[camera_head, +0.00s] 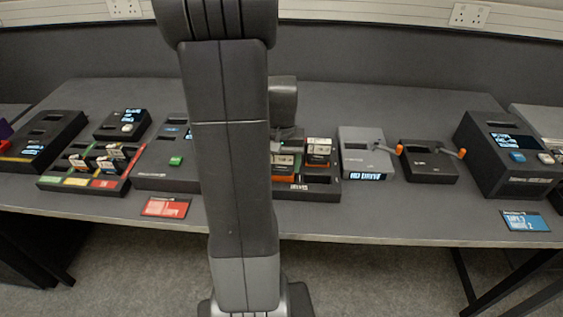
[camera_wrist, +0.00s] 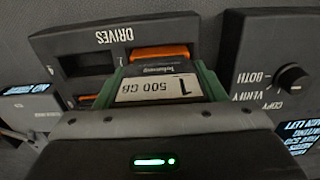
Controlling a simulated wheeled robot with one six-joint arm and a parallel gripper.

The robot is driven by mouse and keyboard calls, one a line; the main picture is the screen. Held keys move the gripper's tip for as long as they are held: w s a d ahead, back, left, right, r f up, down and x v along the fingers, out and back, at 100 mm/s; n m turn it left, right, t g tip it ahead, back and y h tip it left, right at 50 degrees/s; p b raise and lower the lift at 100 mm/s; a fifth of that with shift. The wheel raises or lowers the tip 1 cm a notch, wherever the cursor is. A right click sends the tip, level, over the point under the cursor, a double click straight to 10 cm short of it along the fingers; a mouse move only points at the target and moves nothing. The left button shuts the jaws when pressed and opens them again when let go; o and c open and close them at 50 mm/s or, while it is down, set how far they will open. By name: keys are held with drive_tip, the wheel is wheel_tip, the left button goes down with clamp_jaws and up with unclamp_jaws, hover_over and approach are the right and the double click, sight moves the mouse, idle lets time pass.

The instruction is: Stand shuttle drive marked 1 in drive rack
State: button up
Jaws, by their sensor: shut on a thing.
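The drive marked 1, with a white "500 GB" label (camera_wrist: 158,88), is between the green fingers of my gripper (camera_wrist: 160,90) in the wrist view. My gripper is shut on it. The dark drive rack (camera_wrist: 52,46), lettered DRIVES, lies right behind and under the drive; I cannot tell how far the drive is in a slot. An orange drive (camera_wrist: 160,52) is in the rack just beyond it, and a dark empty slot shows to its left. In the head view the rack (camera_head: 322,194) stands right of my arm, which hides part of it and my fingers.
A box with a knob (camera_wrist: 291,77) stands close on the right in the wrist view. A red card (camera_head: 165,207) lies at the front edge.

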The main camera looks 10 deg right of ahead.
drive_tip(key=shift+f+b, duration=0.45)
drive_tip(key=shift+f, duration=0.15)
idle(0.5)
drive_tip(key=o, duration=1.6)
drive_tip(key=shift+r, duration=0.15)
wheel_tip(320, 180, up, 7)
drive_tip(key=p, duration=0.6)
drive_tip(key=shift+r, duration=0.2)
drive_tip(key=shift+f, duration=0.1)
drive_tip(key=shift+f, duration=0.15)
